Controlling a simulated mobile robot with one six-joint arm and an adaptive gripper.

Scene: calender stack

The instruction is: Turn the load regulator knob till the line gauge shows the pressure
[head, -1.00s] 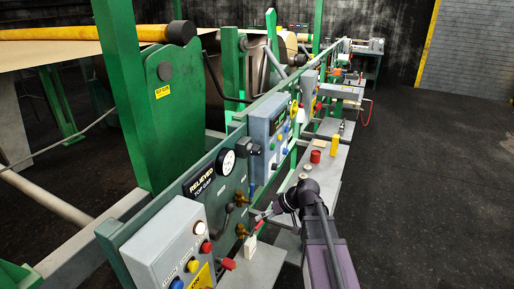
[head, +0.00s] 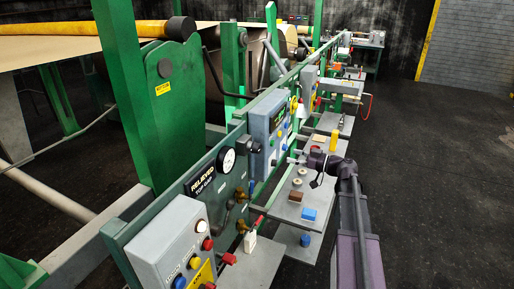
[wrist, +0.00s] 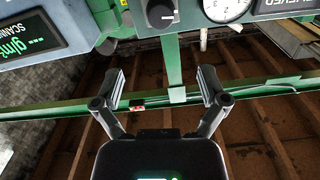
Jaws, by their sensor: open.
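The load regulator knob (head: 252,145) is a black knob on the green panel; it also shows at the top of the wrist view (wrist: 161,14). The white round line gauge (head: 227,160) is beside it and is cut by the top edge in the wrist view (wrist: 228,7). Its needle is too small to read surely. My gripper (wrist: 160,88) is open and empty, its two fingers spread below the knob in that picture and apart from it. In the head view my gripper (head: 294,160) points left toward the panel.
A grey box with a display (head: 268,125) adjoins the knob; its display shows in the wrist view (wrist: 32,38). A green rail (wrist: 60,114) crosses below. A shelf holds a brown block (head: 296,196) and a blue block (head: 308,214). Another button box (head: 180,245) is nearer.

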